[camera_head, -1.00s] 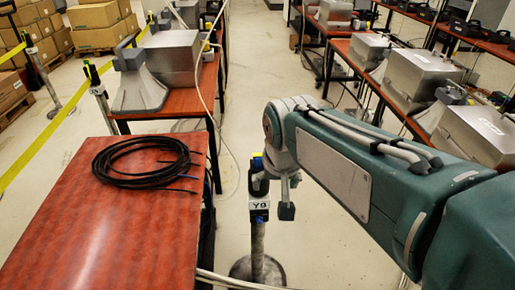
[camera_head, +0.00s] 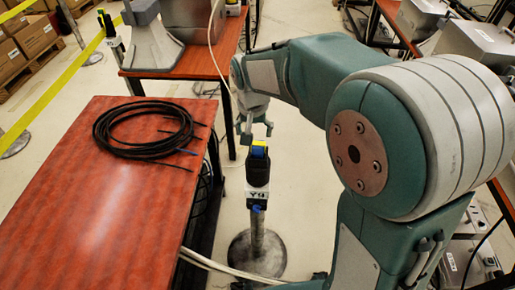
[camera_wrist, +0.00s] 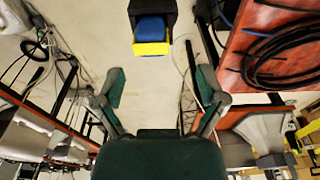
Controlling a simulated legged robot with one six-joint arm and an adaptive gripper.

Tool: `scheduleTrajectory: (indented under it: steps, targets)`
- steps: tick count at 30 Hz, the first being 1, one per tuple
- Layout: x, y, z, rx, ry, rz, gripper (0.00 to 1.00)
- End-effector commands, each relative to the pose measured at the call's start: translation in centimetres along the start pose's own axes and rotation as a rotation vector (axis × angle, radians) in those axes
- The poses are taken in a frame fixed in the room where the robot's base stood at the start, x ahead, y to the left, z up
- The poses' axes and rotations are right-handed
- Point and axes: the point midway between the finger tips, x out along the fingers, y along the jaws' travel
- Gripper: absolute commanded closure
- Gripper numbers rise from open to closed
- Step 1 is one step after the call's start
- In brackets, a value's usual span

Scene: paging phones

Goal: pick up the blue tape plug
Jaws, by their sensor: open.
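The blue tape plug (camera_head: 259,144) sits at the top of a black post head (camera_head: 257,171) on a grey stand labelled Y9. A yellow band lies beside the blue part. In the wrist view the blue tape plug (camera_wrist: 150,29) with its yellow edge shows at the top middle, ahead of the fingers. My gripper (camera_head: 255,130) is open and empty, its fingers just above and behind the plug in the head view. In the wrist view my gripper (camera_wrist: 158,88) has its two fingers spread wide with bare floor between them. I cannot tell the exact gap to the plug.
A red-brown table (camera_head: 90,200) stands left of the post, with a coiled black cable (camera_head: 147,130) on it. Another table (camera_head: 180,65) with grey machines stands behind. Pale cables run along the floor near the round stand base (camera_head: 257,252). Floor around the post is mostly clear.

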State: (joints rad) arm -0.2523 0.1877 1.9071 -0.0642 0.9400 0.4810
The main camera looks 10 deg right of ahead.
Motion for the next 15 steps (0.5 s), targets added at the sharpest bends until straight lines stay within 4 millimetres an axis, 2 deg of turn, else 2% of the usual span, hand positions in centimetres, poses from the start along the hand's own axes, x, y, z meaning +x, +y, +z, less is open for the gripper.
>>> scheduleTrajectory:
  steps: [7, 15]
  targets:
    - [2.3, 0.2, 0.0, 0.0, -0.002, 0.001, 0.1]
    - [6.2, 0.7, -0.1, -0.001, -0.001, 0.001, 0.1]
